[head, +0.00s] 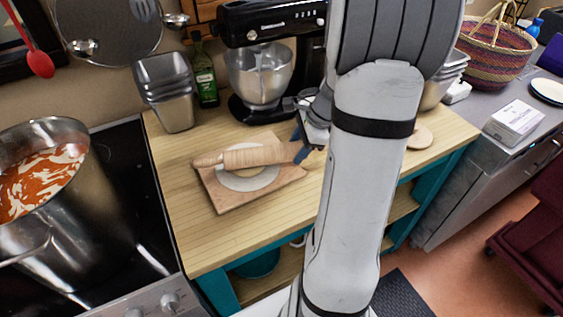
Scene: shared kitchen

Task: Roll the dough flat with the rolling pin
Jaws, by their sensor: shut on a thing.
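The wooden rolling pin (256,156) lies crosswise over the pale, round, flat dough (246,181) in the head view. The dough rests on a square wooden board (228,203) on the wooden counter. The pin covers the far part of the dough. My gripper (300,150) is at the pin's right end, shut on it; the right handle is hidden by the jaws. I cannot tell whether the pin presses on the dough or is just above it.
A black stand mixer (263,75), an olive oil bottle (205,77) and metal containers (165,90) stand behind the board. A stove with a large pot (60,210) is at left. The counter's front left (200,250) is clear. A round wooden piece (420,137) lies right of my arm.

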